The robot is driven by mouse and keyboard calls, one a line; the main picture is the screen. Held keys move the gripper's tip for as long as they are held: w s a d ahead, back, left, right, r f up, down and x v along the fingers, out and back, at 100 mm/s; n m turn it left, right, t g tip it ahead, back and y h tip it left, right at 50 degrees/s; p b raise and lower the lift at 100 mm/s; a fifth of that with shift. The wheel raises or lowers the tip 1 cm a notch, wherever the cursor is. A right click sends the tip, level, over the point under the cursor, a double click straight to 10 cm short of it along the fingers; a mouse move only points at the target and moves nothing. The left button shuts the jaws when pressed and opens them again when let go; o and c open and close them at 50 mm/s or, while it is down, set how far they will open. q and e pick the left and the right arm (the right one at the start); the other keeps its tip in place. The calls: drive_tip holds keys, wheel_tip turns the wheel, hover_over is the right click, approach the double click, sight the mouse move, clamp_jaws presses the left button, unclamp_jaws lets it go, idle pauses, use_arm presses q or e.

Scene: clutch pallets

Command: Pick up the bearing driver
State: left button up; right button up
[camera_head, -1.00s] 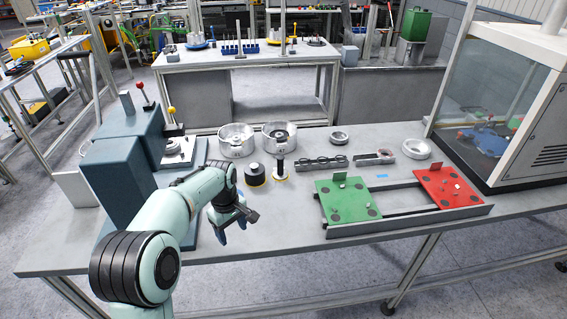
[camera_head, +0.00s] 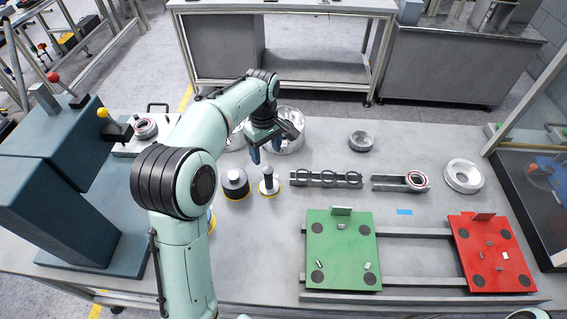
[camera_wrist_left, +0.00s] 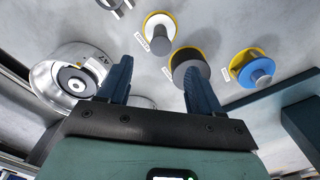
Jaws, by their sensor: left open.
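My left gripper (camera_head: 267,149) is open and empty above the table, pointing down near the far metal housings. In the left wrist view its two dark blue fingers (camera_wrist_left: 157,80) stand apart. A slim dark-handled tool with a pale round base and yellow ring (camera_head: 269,181), which looks like the bearing driver, stands upright just in front of the gripper, apart from it. It also appears to be the pale round piece in the wrist view (camera_wrist_left: 158,28). A thicker dark cylinder with a yellow ring (camera_head: 235,183) stands left of it, also in the wrist view (camera_wrist_left: 189,68). My right gripper is out of sight.
A metal housing (camera_head: 289,142) is partly behind the gripper. Blue-grey machine (camera_head: 65,215) stands left.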

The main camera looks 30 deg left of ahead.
sight(267, 170)
use_arm(q)
drive_tip(key=shift+w+f, duration=0.15)
drive_tip(key=shift+f, duration=0.2)
drive_tip(key=f, duration=0.4)
drive_tip(key=f+b, duration=0.1)
drive_tip(key=f, duration=0.1)
drive_tip(key=shift+s+f, duration=0.4)
drive_tip(key=shift+w+f, duration=0.1)
drive_tip(key=shift+f, duration=0.35)
wheel_tip(267, 170, down, 5)
drive_tip(key=shift+d+r, duration=0.1)
drive_tip(key=shift+w, duration=0.1)
clamp_jaws()
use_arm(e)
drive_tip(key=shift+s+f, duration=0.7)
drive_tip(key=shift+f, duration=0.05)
